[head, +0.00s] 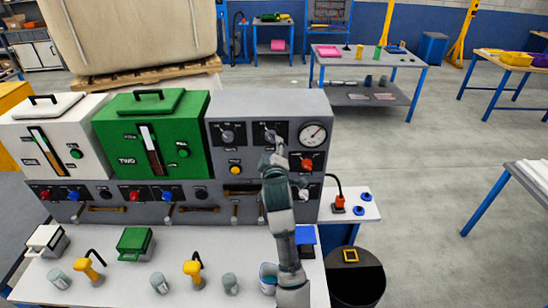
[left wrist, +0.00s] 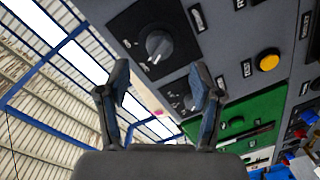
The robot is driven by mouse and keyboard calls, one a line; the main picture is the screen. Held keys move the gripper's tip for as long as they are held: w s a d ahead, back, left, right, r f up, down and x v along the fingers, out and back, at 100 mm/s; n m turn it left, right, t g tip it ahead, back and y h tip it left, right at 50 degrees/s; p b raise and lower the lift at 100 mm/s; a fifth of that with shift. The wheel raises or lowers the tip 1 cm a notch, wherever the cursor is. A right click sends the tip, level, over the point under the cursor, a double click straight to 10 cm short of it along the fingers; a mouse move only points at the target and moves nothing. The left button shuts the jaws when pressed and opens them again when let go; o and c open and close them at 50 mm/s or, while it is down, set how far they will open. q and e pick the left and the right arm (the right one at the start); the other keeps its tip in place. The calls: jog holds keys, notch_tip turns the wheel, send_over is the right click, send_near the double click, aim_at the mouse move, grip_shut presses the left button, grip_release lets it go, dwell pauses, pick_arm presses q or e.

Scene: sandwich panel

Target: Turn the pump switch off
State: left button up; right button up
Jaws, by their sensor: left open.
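The grey control panel (head: 222,103) carries two dark round switches with grey knobs along its top, a left one (head: 228,136) and a right one (head: 270,133). I cannot read which label says pump. My left gripper (head: 274,152) is at the right switch, partly covering the panel below it. In the left wrist view, the open fingers (left wrist: 162,82) are apart and empty. The nearer knob (left wrist: 158,45) is just beyond the fingertips, and the other knob (left wrist: 188,101) shows between the fingers. I cannot tell whether anything touches. My right gripper is not in view.
A gauge (head: 312,134) and red button (head: 307,164) are right of my arm, a yellow button (head: 235,170) left of it. Green (head: 178,105) and white (head: 75,110) units stand left. Cups and yellow-topped dispensers stand on the white counter (head: 110,278). A black bin (head: 372,285) is at right.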

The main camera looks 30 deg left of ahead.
pick_arm(q)
jog(key=v, duration=0.4)
jog(key=shift+s+d, duration=0.2)
jog(key=shift+s, duration=0.05)
